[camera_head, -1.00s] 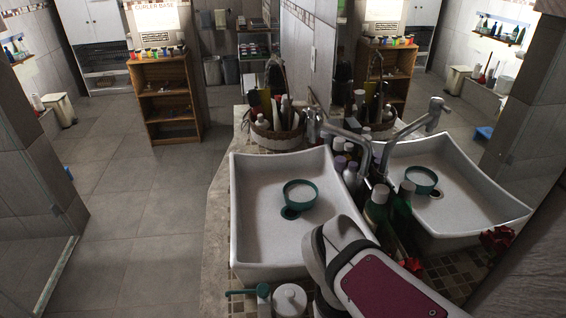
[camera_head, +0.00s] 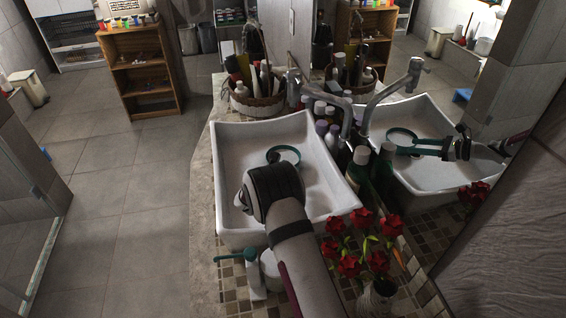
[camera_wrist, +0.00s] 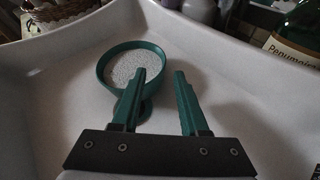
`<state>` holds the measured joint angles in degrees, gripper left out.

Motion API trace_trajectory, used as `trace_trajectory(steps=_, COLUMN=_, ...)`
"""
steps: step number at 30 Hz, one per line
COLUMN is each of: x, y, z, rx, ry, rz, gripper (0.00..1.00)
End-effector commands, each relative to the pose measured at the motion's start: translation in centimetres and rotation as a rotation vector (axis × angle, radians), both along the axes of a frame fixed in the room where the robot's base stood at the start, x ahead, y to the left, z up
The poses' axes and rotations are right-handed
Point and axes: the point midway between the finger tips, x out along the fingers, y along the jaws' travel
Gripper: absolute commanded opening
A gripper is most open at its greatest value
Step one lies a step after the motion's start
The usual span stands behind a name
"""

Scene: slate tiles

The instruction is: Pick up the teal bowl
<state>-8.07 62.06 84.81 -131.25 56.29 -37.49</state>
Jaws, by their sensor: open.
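The teal bowl (camera_wrist: 108,86) lies in the white sink (camera_wrist: 60,110), with a pale speckled inside. In the head view its rim (camera_head: 284,147) shows just beyond my wrist, which hides part of it. My gripper (camera_wrist: 164,74) is open, with its two teal fingers apart and nothing between the tips. In the wrist view the left fingertip overlaps the bowl's near right rim; I cannot tell whether they touch. The right fingertip is to the right of the bowl. In the head view my wrist hides the fingers directly; the mirror shows them near the bowl's reflection.
A faucet (camera_head: 338,125) and several bottles (camera_head: 360,165) stand along the sink's right side by the mirror. A basket of toiletries (camera_head: 254,104) is behind the sink. Red flowers (camera_head: 350,265) stand at the front right. The sink walls surround my gripper.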

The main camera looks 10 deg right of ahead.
Motion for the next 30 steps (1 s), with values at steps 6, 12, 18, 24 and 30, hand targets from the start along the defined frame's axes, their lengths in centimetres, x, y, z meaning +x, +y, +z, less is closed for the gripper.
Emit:
trace_trajectory(steps=6, x=2.8, y=-2.7, z=-1.5, rx=0.002, ry=-0.001, rz=-0.003, gripper=0.44)
trace_trajectory(steps=12, x=3.6, y=-3.4, z=-1.9, rx=0.001, ry=0.0, rz=0.0, gripper=0.44)
trace_trajectory(steps=18, x=3.6, y=-3.3, z=-1.9, rx=0.001, ry=0.0, rz=0.0, gripper=0.26)
trace_trajectory(steps=24, x=3.6, y=-3.3, z=-1.9, rx=0.002, ry=0.0, rz=-0.001, gripper=0.0)
trace_trajectory(steps=30, x=3.6, y=-3.3, z=-1.9, rx=0.001, ry=0.0, rz=0.0, gripper=0.0)
